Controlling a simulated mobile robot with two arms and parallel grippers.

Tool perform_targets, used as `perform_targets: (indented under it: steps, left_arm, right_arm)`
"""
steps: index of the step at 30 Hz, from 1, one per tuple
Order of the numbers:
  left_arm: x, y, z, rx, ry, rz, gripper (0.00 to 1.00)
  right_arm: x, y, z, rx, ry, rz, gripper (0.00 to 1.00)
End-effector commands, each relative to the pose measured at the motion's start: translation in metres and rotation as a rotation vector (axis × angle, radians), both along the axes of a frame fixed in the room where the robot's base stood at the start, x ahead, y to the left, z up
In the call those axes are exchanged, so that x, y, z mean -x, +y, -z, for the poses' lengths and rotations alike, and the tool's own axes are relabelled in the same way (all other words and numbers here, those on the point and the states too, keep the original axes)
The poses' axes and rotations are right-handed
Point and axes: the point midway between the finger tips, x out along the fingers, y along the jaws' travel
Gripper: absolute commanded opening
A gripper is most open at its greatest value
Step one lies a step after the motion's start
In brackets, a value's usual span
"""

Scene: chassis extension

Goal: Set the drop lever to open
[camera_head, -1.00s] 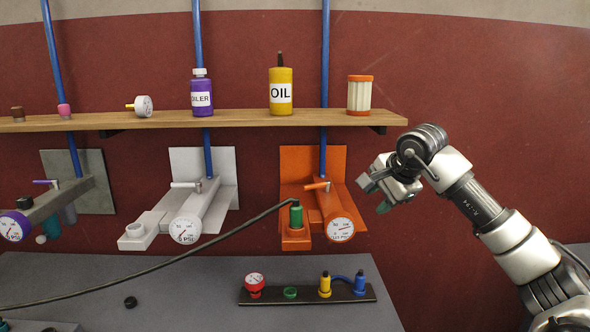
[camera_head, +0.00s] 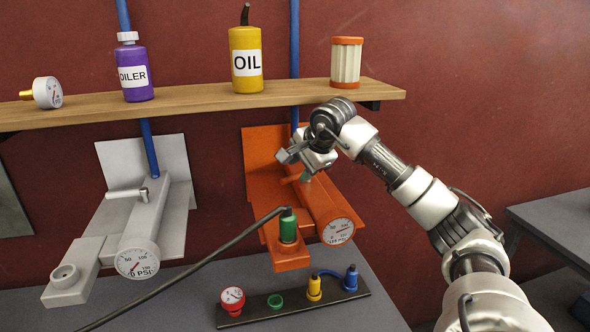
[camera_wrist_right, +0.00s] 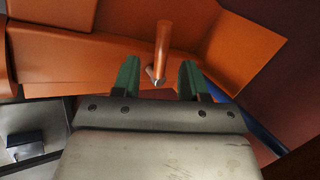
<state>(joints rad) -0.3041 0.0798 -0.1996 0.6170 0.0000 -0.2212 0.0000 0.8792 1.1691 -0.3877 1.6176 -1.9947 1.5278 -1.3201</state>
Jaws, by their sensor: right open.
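The orange drop unit (camera_head: 318,205) is mounted on the wall, with its gauge (camera_head: 338,231) at the front end. Its small orange lever (camera_head: 289,180) sticks out to the left, partly hidden by my right gripper (camera_head: 297,167). In the right wrist view the lever (camera_wrist_right: 163,42) points toward the camera. It lines up with the gap between the green fingertips of my right gripper (camera_wrist_right: 159,72). The fingers are apart and hold nothing; I cannot tell whether one touches the lever. My left gripper is not in view.
A shelf (camera_head: 200,105) with an oil bottle (camera_head: 246,60), an oiler bottle (camera_head: 134,72) and a filter (camera_head: 346,62) runs above. A green connector with a hose (camera_head: 287,226) stands left of the gauge. A white unit (camera_head: 146,215) is further left.

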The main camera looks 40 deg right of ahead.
Motion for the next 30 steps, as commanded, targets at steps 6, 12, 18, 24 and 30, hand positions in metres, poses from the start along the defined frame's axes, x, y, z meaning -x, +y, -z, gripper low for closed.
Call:
perform_targets:
  steps: [6,12,18,24,30]
  left_arm:
    - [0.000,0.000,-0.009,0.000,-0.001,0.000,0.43]
    - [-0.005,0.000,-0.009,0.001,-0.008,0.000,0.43]
    - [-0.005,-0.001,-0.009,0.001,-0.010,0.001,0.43]
    - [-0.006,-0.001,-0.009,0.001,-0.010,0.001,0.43]
    - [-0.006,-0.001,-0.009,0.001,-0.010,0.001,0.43]
  right_arm:
    - [-0.014,-0.001,0.021,-0.001,0.002,0.001,0.43]
    - [-0.017,-0.001,0.026,0.001,0.000,0.001,0.43]
    - [-0.017,-0.001,0.026,0.001,0.000,0.001,0.34]
    - [-0.017,-0.001,0.026,0.001,0.000,0.001,0.03]
    - [-0.017,-0.001,0.025,0.001,0.000,0.001,0.00]
